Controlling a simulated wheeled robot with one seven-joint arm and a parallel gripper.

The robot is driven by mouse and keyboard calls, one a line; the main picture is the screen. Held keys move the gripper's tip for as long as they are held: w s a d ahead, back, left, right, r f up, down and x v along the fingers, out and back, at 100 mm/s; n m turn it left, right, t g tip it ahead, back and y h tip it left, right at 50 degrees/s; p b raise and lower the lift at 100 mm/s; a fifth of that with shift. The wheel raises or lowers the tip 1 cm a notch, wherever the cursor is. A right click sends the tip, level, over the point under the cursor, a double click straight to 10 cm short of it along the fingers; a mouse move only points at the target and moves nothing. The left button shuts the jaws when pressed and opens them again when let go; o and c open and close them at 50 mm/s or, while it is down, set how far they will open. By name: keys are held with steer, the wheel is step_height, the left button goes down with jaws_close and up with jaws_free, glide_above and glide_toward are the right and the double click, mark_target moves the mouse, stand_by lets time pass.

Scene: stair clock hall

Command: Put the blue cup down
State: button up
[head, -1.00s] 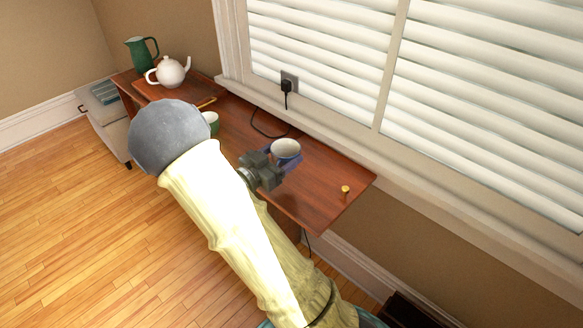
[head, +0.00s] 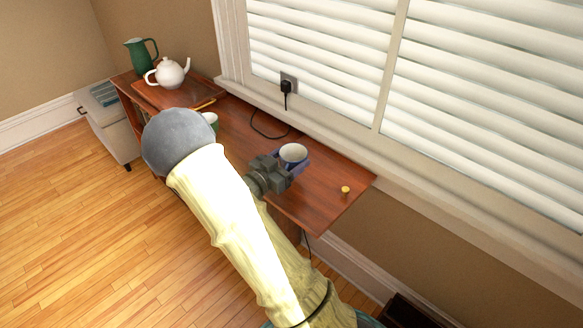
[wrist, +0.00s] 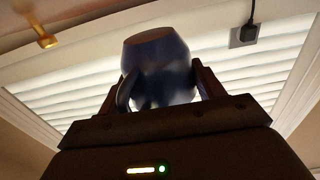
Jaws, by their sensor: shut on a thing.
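The blue cup (head: 293,153), pale inside, is upright between the fingers of my gripper (head: 288,164), over the near right part of the brown wooden table (head: 318,197). In the wrist view, which looks upside down, the blue cup (wrist: 158,68) sits between both fingers of my gripper (wrist: 165,88), with its handle by the left finger. My gripper is shut on it. I cannot tell whether the cup's base touches the table.
A small yellow object (head: 346,189) lies right of the cup. A black cord runs to a plug (head: 286,88) by the window. The table's right end is mostly clear.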

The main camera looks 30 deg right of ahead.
mark_target(291, 167)
steer(key=shift+w+d+f+b, duration=0.1)
steer(key=shift+f+b, duration=0.05)
steer(key=shift+f, duration=0.7)
steer(key=shift+d+f+b, duration=0.1)
steer(key=shift+f+b, duration=0.05)
steer(key=shift+f, duration=0.7)
steer(key=shift+f, duration=0.2)
steer(key=o, duration=1.1)
steer(key=shift+o, duration=0.2)
steer(key=shift+r, duration=0.2)
steer(key=v, duration=1.2)
steer(key=shift+p, duration=0.35)
